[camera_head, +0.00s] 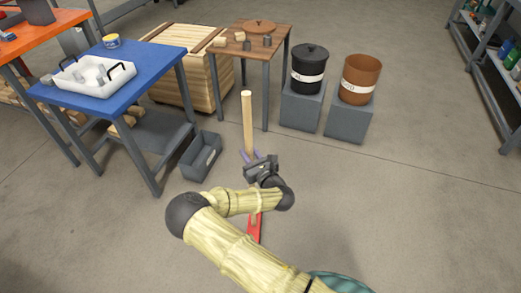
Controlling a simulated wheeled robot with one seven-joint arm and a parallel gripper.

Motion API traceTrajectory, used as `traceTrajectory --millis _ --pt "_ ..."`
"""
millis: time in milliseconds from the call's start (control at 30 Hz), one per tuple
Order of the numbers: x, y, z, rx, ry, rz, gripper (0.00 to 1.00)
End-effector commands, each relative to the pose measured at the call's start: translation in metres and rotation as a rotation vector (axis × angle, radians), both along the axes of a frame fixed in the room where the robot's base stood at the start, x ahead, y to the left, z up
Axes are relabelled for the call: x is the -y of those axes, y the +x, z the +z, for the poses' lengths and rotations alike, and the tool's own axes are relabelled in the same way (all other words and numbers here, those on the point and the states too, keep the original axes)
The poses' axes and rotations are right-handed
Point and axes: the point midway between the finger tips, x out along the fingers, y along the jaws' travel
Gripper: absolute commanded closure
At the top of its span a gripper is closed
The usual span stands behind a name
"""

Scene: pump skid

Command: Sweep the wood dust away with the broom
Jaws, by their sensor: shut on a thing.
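The broom stands roughly upright in the middle of the camera_head view, with a pale wooden handle (247,122) and a red lower part (254,228). My gripper (257,158) is shut on the handle, partway along it. My wrist and forearm hide the middle of the broom and part of the red head, so I cannot tell whether the bristles touch the floor. I cannot make out any wood dust on the visible floor.
A blue table (150,62) with a white tray (70,84) stands left, a grey bin (201,157) beside it. Behind are a wooden crate (172,92), a brown table (281,34), and black (308,68) and brown (359,80) pots on grey blocks. Floor at right is clear.

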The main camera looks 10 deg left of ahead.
Motion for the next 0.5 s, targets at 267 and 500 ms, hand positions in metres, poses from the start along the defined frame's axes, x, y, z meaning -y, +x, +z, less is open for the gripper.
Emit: traceTrajectory --millis 267,500 --pt "0.0054 0.003 0.0195 0.005 0.002 -0.009 0.98" --pt "0.0057 0.003 0.0188 0.005 0.002 -0.01 0.98"
